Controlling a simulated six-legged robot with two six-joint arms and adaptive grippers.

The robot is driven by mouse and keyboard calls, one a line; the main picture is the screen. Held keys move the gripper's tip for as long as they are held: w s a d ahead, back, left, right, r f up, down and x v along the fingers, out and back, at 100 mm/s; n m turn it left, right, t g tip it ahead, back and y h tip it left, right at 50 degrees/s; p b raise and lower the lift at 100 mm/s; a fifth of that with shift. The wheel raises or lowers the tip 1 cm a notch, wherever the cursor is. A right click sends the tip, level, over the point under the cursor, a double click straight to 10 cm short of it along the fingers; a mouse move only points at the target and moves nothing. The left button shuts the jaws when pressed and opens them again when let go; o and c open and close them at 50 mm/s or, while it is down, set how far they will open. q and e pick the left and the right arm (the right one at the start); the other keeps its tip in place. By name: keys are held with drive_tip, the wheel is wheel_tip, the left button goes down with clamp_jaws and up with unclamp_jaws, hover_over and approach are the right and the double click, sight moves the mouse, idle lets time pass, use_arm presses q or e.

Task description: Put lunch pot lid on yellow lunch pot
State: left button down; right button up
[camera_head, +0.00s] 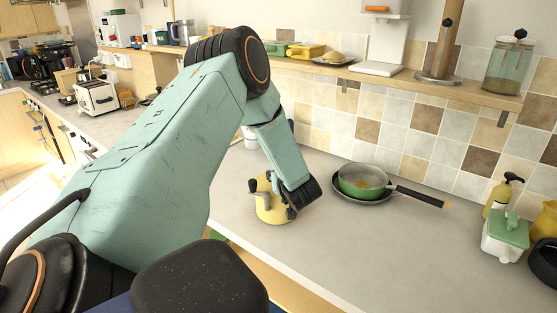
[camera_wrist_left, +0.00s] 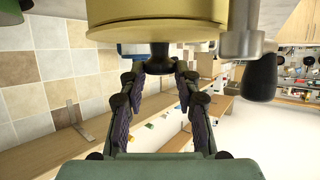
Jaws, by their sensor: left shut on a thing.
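The yellow lunch pot (camera_head: 270,208) stands on the grey counter in the middle of the head view, partly covered by my left gripper (camera_head: 303,203). In the left wrist view, the fingers of my left gripper (camera_wrist_left: 160,75) are closed around a dark knob (camera_wrist_left: 158,60) under a yellow round body (camera_wrist_left: 150,28) at the top edge. The knob looks like that of the lunch pot lid. I cannot tell the lid apart from the pot, or whether they touch. My right gripper is in neither view.
A green-sided pan (camera_head: 362,182) sits on a dark plate or pan to the right, its handle pointing right. A soap bottle (camera_head: 500,195) and a white box with a green lid (camera_head: 505,238) stand at the far right. The counter (camera_head: 400,245) between is clear.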

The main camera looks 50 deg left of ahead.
use_arm(q)
drive_tip(key=shift+f, duration=0.15)
drive_tip(key=c, duration=0.9)
unclamp_jaws()
drive_tip(key=shift+o, duration=0.4)
drive_tip(key=shift+o, duration=1.3)
drive_tip(key=v, duration=1.2)
drive_tip(key=shift+f, duration=0.1)
